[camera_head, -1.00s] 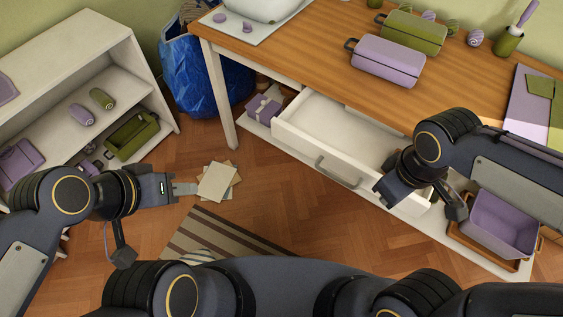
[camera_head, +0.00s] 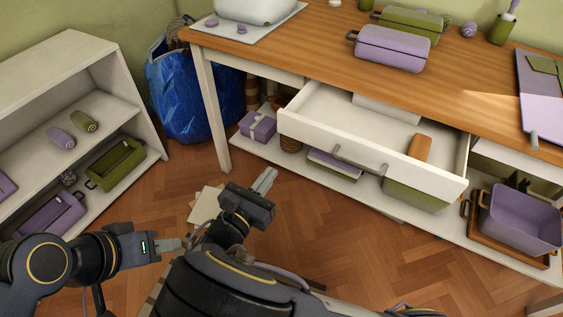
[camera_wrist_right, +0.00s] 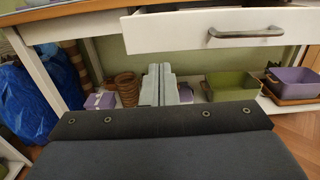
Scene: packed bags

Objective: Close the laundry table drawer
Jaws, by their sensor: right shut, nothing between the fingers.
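The laundry table drawer (camera_head: 362,152) is white and stands pulled out from under the wooden table top (camera_head: 310,45). Its grey bar handle (camera_head: 360,162) is on the front panel; in the right wrist view the handle (camera_wrist_right: 246,33) is at upper right. My right gripper (camera_head: 265,180) is shut and empty, left of and apart from the drawer front. Its fingers (camera_wrist_right: 158,84) point towards the space under the table in the right wrist view. My left gripper (camera_head: 172,244) looks shut and empty, over the floor at lower left.
An orange-brown object (camera_head: 420,147) shows at the drawer's right side. The lower shelf holds a purple gift box (camera_head: 258,126), a green bin (camera_head: 415,195) and a purple bin (camera_head: 520,220). A blue bag (camera_head: 178,95) stands left of the table.

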